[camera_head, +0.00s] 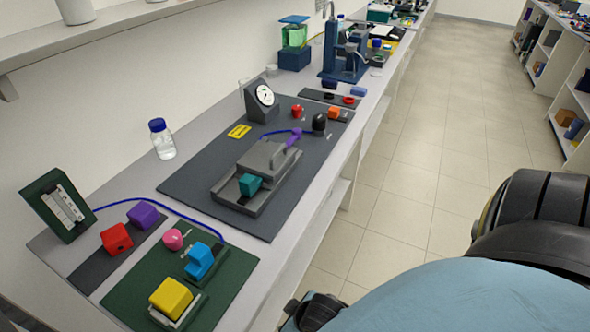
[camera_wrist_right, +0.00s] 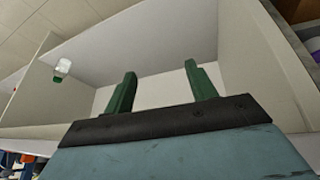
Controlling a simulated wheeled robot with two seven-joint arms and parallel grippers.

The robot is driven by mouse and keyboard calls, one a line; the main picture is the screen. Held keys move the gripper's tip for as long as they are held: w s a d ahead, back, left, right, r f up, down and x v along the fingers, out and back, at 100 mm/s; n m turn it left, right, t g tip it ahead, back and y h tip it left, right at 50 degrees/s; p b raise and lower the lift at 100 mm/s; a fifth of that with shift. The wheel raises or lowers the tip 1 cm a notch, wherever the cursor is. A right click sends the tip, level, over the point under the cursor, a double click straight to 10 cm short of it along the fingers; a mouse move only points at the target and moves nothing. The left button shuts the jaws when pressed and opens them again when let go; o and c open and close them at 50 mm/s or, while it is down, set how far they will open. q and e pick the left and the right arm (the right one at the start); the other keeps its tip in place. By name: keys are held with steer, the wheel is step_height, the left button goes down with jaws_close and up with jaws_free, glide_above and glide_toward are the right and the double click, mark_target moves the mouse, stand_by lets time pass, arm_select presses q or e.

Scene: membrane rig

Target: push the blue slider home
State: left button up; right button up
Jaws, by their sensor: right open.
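The blue slider (camera_head: 200,260) is a stepped blue block on a dark narrow track on the dark green mat (camera_head: 237,272), at the front left of the bench in the head view. A yellow block (camera_head: 171,297) in a pale holder sits in front of it on the same mat. No gripper is near the slider. My right gripper (camera_wrist_right: 157,75) shows in the right wrist view with its two green fingers apart and nothing between them. It faces a pale shelf. My left gripper is out of sight.
A pink knob (camera_head: 172,239), a red block (camera_head: 117,238) and a purple block (camera_head: 142,214) stand near the slider. A blue cable (camera_head: 165,206) runs behind it. A grey rig (camera_head: 268,160) with a teal block stands farther back. The floor aisle (camera_head: 400,180) is clear.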

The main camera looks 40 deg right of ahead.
steer(key=shift+s+f, duration=0.15)
steer(key=shift+f, duration=0.5)
steer(key=shift+c, duration=0.2)
